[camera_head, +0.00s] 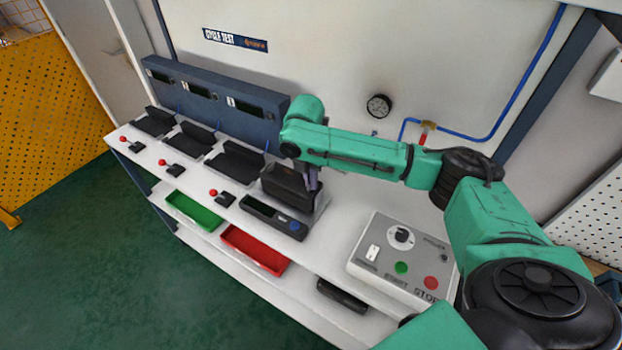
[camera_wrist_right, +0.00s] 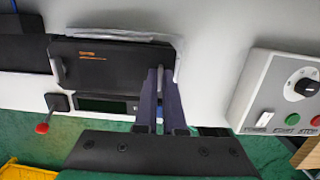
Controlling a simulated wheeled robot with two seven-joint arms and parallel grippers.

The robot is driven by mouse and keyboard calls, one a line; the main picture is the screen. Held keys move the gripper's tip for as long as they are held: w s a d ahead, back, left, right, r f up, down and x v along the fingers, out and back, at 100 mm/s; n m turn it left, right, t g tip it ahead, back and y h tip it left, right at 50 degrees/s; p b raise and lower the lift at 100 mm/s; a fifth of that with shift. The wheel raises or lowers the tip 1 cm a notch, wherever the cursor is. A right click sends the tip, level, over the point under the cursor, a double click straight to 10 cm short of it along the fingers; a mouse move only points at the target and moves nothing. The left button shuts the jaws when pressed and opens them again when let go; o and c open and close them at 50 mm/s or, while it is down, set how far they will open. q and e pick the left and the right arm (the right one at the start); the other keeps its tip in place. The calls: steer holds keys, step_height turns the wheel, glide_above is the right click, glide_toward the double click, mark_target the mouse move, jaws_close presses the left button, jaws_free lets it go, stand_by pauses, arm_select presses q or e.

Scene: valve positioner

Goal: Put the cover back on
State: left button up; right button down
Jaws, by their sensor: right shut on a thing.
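The cover (camera_head: 288,188) is a dark box-like shell near the right end of the bench row. My right gripper (camera_head: 313,180) is shut on its right side. In the right wrist view the cover (camera_wrist_right: 110,68) shows a flat dark face with a small orange label, and the fingers (camera_wrist_right: 161,105) reach its right end. The positioner unit (camera_head: 270,218), with a dark display and a blue knob, sits directly in front of the cover. It shows partly below the cover in the wrist view (camera_wrist_right: 104,104). Whether they touch, I cannot tell. My left gripper is out of view.
Several black cradles (camera_head: 236,160) and red-knobbed levers (camera_head: 218,195) line the bench to the left. A control box (camera_head: 402,255) with green and red buttons stands to the right. Green (camera_head: 194,212) and red (camera_head: 253,250) trays sit below, beside a dark object (camera_head: 342,296).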

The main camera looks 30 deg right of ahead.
steer(key=c, duration=1)
jaws_free()
step_height(320, 180, up, 12)
steer(key=a+b, duration=0.1)
steer(key=b, duration=0.1)
steer(key=shift+s, duration=0.4)
steer(key=shift+a, duration=0.1)
